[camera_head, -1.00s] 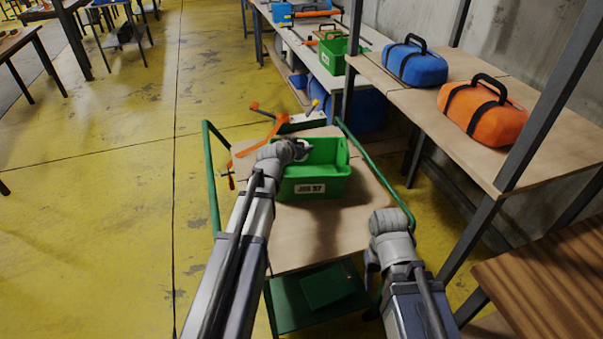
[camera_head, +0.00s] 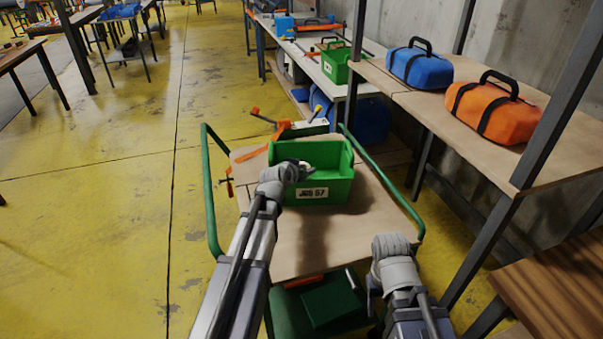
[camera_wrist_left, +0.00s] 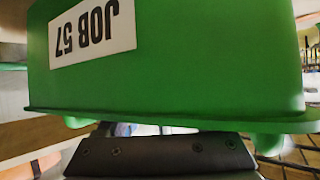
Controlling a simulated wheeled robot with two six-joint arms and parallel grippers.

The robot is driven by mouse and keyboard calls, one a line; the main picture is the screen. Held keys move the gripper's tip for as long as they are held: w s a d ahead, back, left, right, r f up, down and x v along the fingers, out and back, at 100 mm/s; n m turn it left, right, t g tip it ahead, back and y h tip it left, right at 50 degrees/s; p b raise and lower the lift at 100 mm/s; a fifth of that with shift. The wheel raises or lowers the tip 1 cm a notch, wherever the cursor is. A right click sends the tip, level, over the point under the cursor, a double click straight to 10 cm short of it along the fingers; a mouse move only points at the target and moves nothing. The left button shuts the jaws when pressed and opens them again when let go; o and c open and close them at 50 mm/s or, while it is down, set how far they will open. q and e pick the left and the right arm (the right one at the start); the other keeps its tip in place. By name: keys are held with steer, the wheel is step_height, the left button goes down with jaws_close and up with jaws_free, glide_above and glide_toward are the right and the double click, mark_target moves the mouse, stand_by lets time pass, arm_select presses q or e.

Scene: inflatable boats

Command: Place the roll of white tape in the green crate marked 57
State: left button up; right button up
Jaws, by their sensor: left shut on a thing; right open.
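The green crate marked JOB 57 (camera_head: 325,190) stands upright on the wooden top of a green-framed cart. My left gripper (camera_head: 304,169) is at the crate's open top, reaching over its left front part, and is shut. A small white bit shows at its fingertips, which looks like the roll of white tape, mostly hidden. In the left wrist view the crate (camera_wrist_left: 190,70) appears upside down and fills the picture, with its rim close to the dark gripper body. My right gripper (camera_head: 372,290) is open, low at the cart's front right.
The cart top (camera_head: 300,245) is bare in front of the crate. A shelf on the right holds a blue bag (camera_head: 420,70) and an orange bag (camera_head: 490,110). Another green crate (camera_head: 335,65) stands on the back bench.

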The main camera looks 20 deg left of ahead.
arm_select(q)
steer(key=shift+f+b, duration=0.25)
steer(key=shift+b, duration=0.15)
steer(key=shift+s+f+b, duration=0.2)
steer(key=shift+s+b, duration=0.05)
steer(key=shift+b, duration=0.05)
steer(key=o, duration=1.1)
steer(key=shift+r, duration=0.1)
steer(key=shift+w+r+p, duration=0.15)
steer(key=shift+r+p, duration=0.3)
steer(key=shift+p, duration=0.2)
steer(key=p+v, duration=0.5)
steer(key=v, duration=0.7)
steer(key=shift+p, duration=0.4)
